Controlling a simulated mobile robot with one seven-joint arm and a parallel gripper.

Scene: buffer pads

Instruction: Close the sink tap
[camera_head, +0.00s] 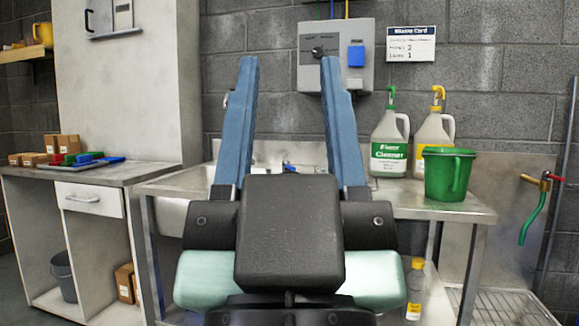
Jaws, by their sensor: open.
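The steel sink unit (165,187) stands in front of me, with its basin at the left and a flat drainer at the right. My gripper (290,65) fills the middle of the view. Its two long blue fingers point up and stand wide apart, with nothing between them. Behind it, between the fingers, a small blue and metal piece (289,167) shows low at the back of the sink. It may be part of the sink tap, but my gripper hides most of that spot. I cannot tell the tap's handle position or whether water runs.
A green bucket (447,174), a green-capped bottle (389,144) and a yellow-capped bottle (434,135) stand on the drainer. A grey wall box (309,74) hangs above. A cabinet (25,205) stands left.

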